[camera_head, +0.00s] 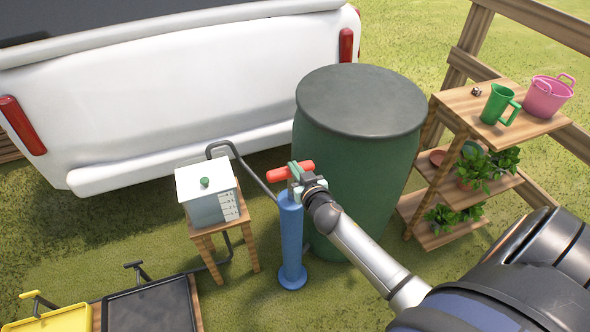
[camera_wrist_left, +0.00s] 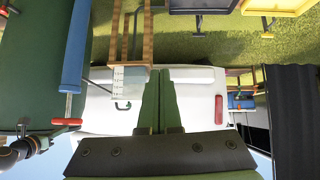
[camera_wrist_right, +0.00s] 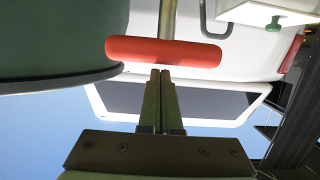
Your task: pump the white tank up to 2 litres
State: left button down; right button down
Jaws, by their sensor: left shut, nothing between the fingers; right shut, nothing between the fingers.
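The white tank (camera_head: 207,205) stands on a small wooden stool, with a lid and green knob on top. A marked scale is on its side, but its level is too small to read. The blue pump (camera_head: 291,240) stands upright to its right, with a red crossbar handle (camera_head: 279,174) close above the body. My right gripper (camera_head: 297,175) is at the handle; its shut, empty fingers (camera_wrist_right: 160,74) reach the bar's edge, and I cannot tell whether they touch. My left gripper (camera_wrist_left: 159,74) is shut and empty; the tank (camera_wrist_left: 130,83) shows beyond its fingertips.
A green barrel (camera_head: 359,150) stands right behind the pump. A grey hose (camera_head: 240,158) runs near the tank and pump. A white vehicle (camera_head: 180,85) is behind. A wooden shelf (camera_head: 500,118) with plants and a jug is right. Dark and yellow trays (camera_head: 150,308) are front left.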

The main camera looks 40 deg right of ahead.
pick_arm(q)
jog(key=shift+w+r, duration=0.15)
